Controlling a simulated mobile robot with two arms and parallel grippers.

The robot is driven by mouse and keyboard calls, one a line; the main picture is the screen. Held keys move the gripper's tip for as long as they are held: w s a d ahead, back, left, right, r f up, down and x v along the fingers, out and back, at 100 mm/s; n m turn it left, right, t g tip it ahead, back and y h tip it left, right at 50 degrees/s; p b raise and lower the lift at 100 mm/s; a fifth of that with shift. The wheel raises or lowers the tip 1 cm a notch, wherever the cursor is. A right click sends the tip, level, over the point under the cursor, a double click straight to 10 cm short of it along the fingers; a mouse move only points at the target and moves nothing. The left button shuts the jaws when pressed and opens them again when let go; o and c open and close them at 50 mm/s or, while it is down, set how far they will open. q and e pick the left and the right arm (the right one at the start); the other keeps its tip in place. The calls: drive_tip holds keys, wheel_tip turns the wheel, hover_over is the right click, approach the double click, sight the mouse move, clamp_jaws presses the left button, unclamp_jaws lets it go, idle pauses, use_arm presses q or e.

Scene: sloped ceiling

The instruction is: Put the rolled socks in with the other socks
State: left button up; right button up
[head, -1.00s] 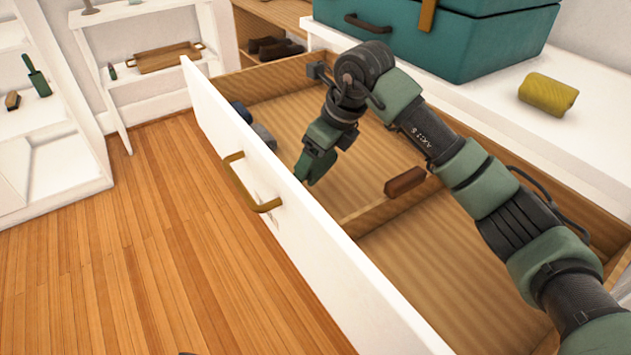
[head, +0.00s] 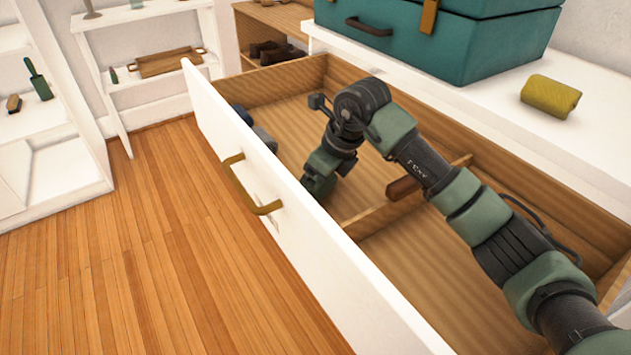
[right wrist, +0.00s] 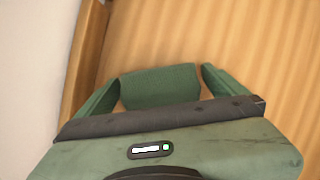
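Rolled green socks (right wrist: 160,86) sit between the two fingers of my right gripper (right wrist: 160,88) in the right wrist view, close against both. In the head view my right gripper (head: 318,186) points down inside the open drawer (head: 285,215), low in its far compartment near the front panel. Other rolled socks, one dark blue (head: 241,113) and one grey-blue (head: 265,138), lie along the front panel in that compartment, beyond my gripper. The green roll cannot be told apart from the gripper in the head view. My left gripper is out of view.
A divider (head: 375,219) splits the drawer; a brown object (head: 402,188) is at it, partly behind my arm. A yellow roll (head: 550,96) and a teal case (head: 440,45) are on the white top. The near compartment looks empty where visible.

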drive_tip(key=shift+r, duration=0.1)
drive_tip(key=shift+r, duration=0.2)
use_arm(q)
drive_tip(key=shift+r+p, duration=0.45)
drive_tip(key=shift+p, duration=0.5)
use_arm(e)
drive_tip(key=v, duration=1.1)
drive_tip(key=shift+d+r, duration=0.2)
drive_tip(key=shift+r, duration=0.1)
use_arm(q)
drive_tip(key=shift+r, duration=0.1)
use_arm(e)
drive_tip(key=shift+s, duration=0.15)
